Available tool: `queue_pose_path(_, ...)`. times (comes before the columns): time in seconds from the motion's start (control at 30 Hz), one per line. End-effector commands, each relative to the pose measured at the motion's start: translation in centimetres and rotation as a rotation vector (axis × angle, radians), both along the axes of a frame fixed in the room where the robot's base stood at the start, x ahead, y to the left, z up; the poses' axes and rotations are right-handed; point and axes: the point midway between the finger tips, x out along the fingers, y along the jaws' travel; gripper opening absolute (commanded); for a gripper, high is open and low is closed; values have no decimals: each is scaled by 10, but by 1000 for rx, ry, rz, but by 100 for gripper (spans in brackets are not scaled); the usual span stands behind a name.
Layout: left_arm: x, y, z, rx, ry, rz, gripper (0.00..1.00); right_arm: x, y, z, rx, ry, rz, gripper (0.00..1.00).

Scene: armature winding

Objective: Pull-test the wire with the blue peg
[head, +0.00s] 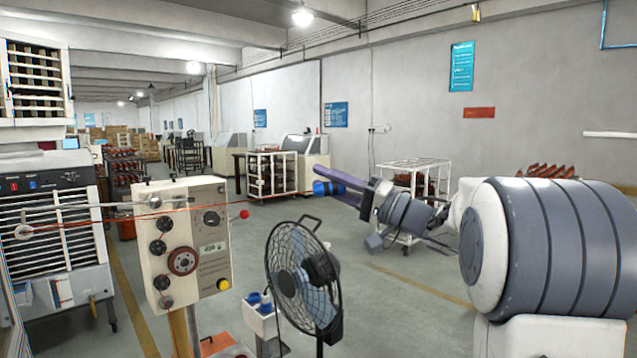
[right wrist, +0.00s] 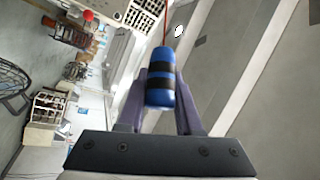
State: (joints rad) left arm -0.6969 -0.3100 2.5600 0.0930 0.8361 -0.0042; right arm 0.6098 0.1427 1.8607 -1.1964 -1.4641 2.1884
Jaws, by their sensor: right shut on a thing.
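A blue peg (head: 326,188) with dark bands is held between the purple fingers of my right gripper (head: 340,182), in mid-air right of the winding machine. In the right wrist view the peg (right wrist: 160,82) sits between the fingertips of the right gripper (right wrist: 160,100), which is shut on it. A thin red wire (right wrist: 165,28) runs up from the peg's far end there. My left gripper is not in view.
A black fan (head: 300,265) stands in front, below the right gripper. A white box (head: 262,318) with blue pegs stands left of it. A red ball (head: 244,214) sticks out from the panel.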

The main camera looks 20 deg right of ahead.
Motion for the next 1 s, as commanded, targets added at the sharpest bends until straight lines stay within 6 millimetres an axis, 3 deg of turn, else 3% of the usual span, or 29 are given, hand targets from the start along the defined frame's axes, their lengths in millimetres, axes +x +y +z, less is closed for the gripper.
queue_pose_path(1.0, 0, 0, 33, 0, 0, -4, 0, -11, -61, 8, 1, 2, -1, 0)
